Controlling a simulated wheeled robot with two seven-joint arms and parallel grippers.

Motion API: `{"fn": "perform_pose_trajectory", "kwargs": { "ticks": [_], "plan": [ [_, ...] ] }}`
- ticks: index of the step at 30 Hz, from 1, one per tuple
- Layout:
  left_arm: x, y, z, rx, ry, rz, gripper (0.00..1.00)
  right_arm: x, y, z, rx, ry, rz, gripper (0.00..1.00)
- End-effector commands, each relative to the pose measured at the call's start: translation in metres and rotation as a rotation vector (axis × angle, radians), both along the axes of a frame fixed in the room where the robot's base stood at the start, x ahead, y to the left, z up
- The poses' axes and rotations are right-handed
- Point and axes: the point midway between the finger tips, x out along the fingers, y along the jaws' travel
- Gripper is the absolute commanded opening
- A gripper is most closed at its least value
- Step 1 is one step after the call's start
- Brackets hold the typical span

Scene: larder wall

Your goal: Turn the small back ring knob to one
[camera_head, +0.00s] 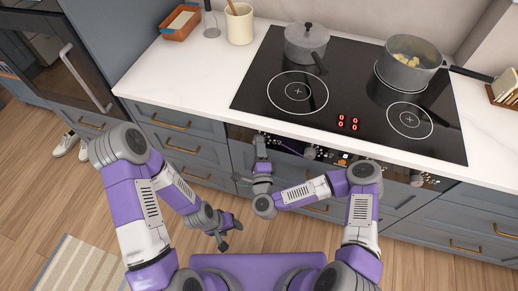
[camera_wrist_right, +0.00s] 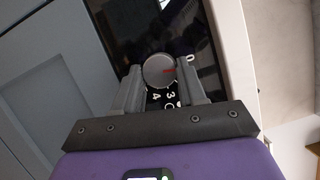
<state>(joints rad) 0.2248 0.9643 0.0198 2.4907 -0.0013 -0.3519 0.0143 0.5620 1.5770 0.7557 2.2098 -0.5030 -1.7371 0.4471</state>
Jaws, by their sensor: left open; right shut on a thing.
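The black hob (camera_head: 345,85) is set in the white counter, with a knob panel (camera_head: 345,158) along the front below it. My right gripper (camera_head: 261,143) is at the left end of this panel. In the right wrist view, its fingers (camera_wrist_right: 160,78) are shut on a round grey knob (camera_wrist_right: 157,68) with a red mark, which points right in the picture. Digits 0, 3 and 4 show around it; others are covered. Red zeros glow on the hob display (camera_head: 347,122). My left gripper (camera_head: 228,234) is open and empty, low over the floor.
A lidded grey pot (camera_head: 306,45) stands back left on the hob, and an open pot with food (camera_head: 410,65) back right. The front rings are bare. A utensil crock (camera_head: 239,25) and an orange dish (camera_head: 181,22) stand on the counter. Drawers lie below.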

Motion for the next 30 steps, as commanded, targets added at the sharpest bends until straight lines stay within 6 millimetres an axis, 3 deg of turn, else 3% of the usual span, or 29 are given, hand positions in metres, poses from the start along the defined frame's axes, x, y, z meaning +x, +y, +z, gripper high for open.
{"fn": "perform_pose_trajectory", "kwargs": {
  "ticks": [12, 30],
  "plan": [
    [0.0, 0.0, -0.031, 0.0, 0.0, 0.0, 0.58, 0.0, 0.001, -0.005, 0.245, -0.08, 0.0, 0.1],
    [0.0, 0.0, -0.037, 0.0, 0.0, 0.0, 0.58, 0.0, 0.001, -0.003, 0.319, -0.103, 0.0, 0.1]
  ]
}}
